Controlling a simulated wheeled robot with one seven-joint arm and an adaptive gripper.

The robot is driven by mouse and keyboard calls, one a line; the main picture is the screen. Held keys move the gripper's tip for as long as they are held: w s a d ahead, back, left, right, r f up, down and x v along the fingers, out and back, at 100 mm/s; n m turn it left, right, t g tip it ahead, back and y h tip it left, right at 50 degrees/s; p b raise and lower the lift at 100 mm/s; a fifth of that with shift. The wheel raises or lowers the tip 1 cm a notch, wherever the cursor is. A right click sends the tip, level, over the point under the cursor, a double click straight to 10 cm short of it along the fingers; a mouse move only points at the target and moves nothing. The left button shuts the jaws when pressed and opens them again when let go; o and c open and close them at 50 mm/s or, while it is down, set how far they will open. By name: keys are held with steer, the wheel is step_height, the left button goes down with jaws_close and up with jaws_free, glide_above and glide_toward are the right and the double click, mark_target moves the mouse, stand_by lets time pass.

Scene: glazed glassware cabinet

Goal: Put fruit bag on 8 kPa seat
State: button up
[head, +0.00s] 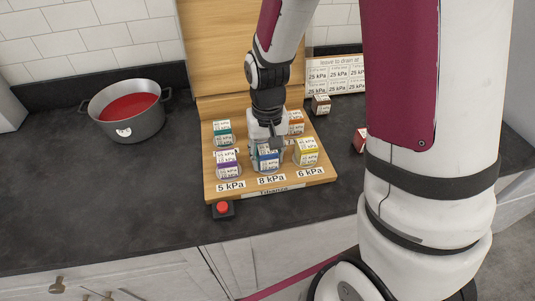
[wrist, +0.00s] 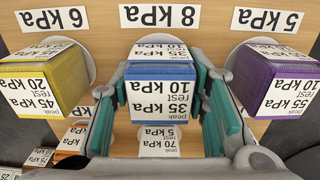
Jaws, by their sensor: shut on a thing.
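A blue block (head: 267,160) with white labels is at the front middle of the wooden board (head: 213,192), behind the 8 kPa label (head: 271,180). My gripper (head: 266,140) reaches down from above and is shut on it. In the wrist view, the green finger pads of my gripper (wrist: 160,92) flank the blue block (wrist: 162,92), which reads 35 kPa peak, 10 kPa rest. It lines up with the 8 kPa label (wrist: 162,17). I cannot tell whether it touches the seat. No label I can read names the fruit bag.
A purple block (head: 228,167) stands left at 5 kPa and a yellow block (head: 306,153) right at 6 kPa. Teal (head: 222,131) and orange (head: 296,122) blocks stand behind. A red button (head: 222,208) lies in front, a pot (head: 128,125) left. Open counter lies left.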

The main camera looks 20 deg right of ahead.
mark_target(267, 149)
steer(key=shift+f, duration=0.15)
steer(key=o, duration=1.2)
step_height(267, 149, up, 11)
steer(key=shift+f, duration=0.1)
steer(key=s+r+n+t, duration=0.2)
steer(key=s+r+t, duration=0.3)
steer(key=s+r, duration=0.8)
steer(key=shift+s+d, duration=0.15)
steer(key=shift+s, duration=1.35)
